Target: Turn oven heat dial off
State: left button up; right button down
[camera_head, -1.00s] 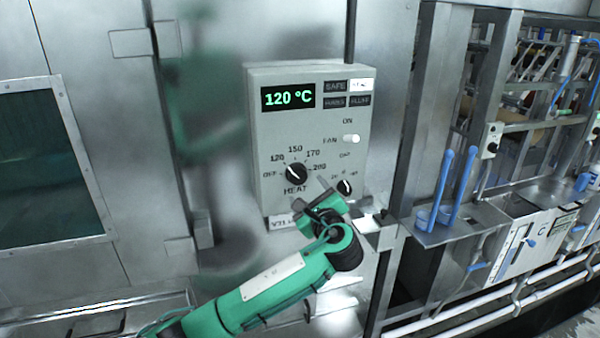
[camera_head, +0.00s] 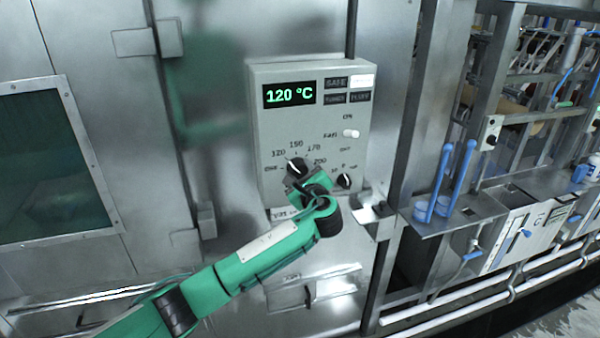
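The oven control box (camera_head: 262,140) hangs on the steel oven wall. Its display (camera_head: 289,94) reads 120 °C in green. The black heat dial (camera_head: 297,167) sits at the lower left of the box, its white pointer toward the upper left, near the 120 mark. My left gripper (camera_head: 296,182) is right at the dial's lower side, and its green body hides the HEAT label. I cannot tell whether its fingers touch or close on the dial. My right gripper is not in view.
A smaller black dial (camera_head: 344,181) and a white fan switch (camera_head: 351,133) are just right of the heat dial. A steel frame post (camera_head: 412,120) stands to the right, with blue-handled tools (camera_head: 442,185) on a shelf beyond it. An oven window (camera_head: 45,160) is at left.

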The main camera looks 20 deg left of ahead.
pick_arm(q)
jog(key=c, duration=0.3)
jog(key=shift+f+n+b, duration=0.25)
jog(key=shift+n+b, duration=0.25)
jog(key=shift+b, duration=0.35)
jog(key=n+b, duration=0.4)
jog(key=b, duration=0.2)
jog(key=shift+f+n, duration=0.15)
jog(key=shift+n, duration=0.15)
jog(key=shift+n+b, duration=1.2)
jog(key=shift+b, duration=0.05)
jog(key=shift+r+n+b, duration=0.25)
jog(key=shift+n+b, duration=0.2)
jog(key=shift+n, duration=0.05)
jog(key=o, duration=1)
jog(key=shift+r, duration=0.1)
